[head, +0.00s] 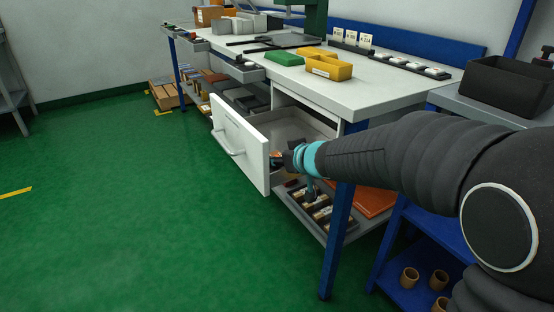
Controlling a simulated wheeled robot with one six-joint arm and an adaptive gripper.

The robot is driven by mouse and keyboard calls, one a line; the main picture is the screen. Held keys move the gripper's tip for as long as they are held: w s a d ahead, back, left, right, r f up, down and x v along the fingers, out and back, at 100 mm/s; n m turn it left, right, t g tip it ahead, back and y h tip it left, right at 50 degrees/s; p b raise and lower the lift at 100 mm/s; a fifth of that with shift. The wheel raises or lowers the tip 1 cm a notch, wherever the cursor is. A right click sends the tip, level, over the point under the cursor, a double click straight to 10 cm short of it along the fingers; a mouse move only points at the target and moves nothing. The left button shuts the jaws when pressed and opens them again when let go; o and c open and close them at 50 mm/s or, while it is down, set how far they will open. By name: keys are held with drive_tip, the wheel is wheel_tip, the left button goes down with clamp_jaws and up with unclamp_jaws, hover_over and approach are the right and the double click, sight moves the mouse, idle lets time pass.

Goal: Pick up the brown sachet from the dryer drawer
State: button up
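The white drawer (238,143) under the workbench is pulled open, and its grey inside shows behind the front panel. My gripper (278,160) is at the drawer's near right end, close to the front panel's right edge. It is small, dark and partly hidden by my wrist, so I cannot tell whether its fingers are open or shut, or whether it touches the drawer. A small orange-brown patch shows at the gripper, but I cannot tell what it is. I cannot make out a brown sachet in the visible part of the drawer.
The workbench (390,92) carries yellow bins (328,68), a green box (284,58) and several white labelled items. A blue table leg (337,240) stands below my forearm. A lower shelf holds a grey tray (318,226). The green floor at left is clear.

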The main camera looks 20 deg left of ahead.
drive_tip(key=shift+r, duration=0.1)
wheel_tip(320, 180, up, 10)
drive_tip(key=p, duration=0.2)
idle(0.7)
